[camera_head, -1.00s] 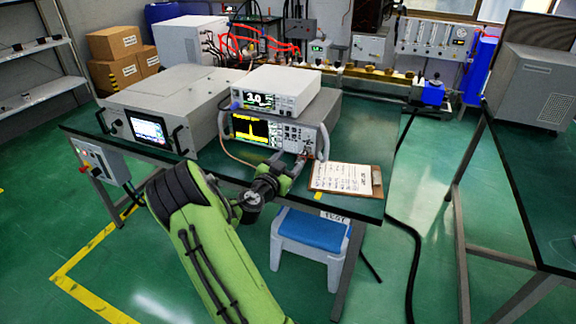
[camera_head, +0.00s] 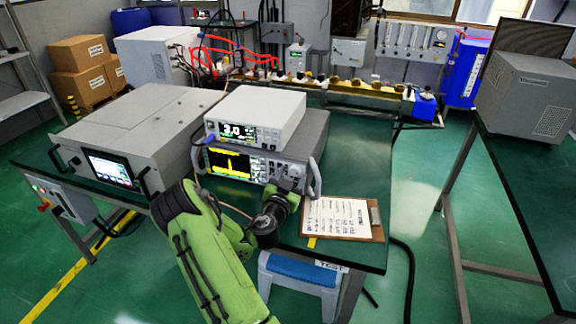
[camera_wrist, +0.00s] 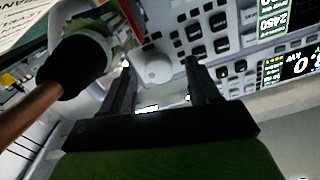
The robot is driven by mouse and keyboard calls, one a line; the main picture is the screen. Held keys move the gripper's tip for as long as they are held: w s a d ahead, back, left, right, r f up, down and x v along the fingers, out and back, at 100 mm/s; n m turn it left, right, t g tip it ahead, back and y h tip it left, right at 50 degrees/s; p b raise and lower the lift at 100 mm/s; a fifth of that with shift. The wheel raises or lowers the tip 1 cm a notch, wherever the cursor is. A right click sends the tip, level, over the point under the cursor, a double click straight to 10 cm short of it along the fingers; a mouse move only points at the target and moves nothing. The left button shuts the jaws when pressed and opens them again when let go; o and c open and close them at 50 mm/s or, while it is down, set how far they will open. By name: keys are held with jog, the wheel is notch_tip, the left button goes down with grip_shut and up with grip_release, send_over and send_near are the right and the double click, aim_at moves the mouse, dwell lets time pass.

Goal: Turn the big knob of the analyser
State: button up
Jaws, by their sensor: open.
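The analyser (camera_head: 232,163) has a yellow trace on its dark screen and stands under a white box unit on the table. In the wrist view its panel of dark buttons (camera_wrist: 207,36) is close and tilted. A round pale grey knob (camera_wrist: 153,68) shows between and beyond the fingertips, nearer the left finger. My gripper (camera_wrist: 159,63) is open, its two dark fingers pointing at the panel. Whether a finger touches the knob, I cannot tell.
A clipboard (camera_head: 342,218) lies right of the analyser. A grey unit with a screen (camera_head: 112,170) stands left. A blue-topped stool (camera_head: 303,273) is below the table edge.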

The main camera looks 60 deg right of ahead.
jog(key=shift+d, duration=0.15)
jog(key=shift+s+r, duration=0.1)
jog(key=c, duration=1)
jog(key=shift+n+b, duration=0.8)
jog(key=shift+b, duration=0.1)
jog(key=shift+c, duration=0.2)
jog(key=shift+n+b, duration=0.55)
jog(key=shift+n, duration=0.65)
jog(key=o, duration=1)
jog(key=shift+o, duration=0.2)
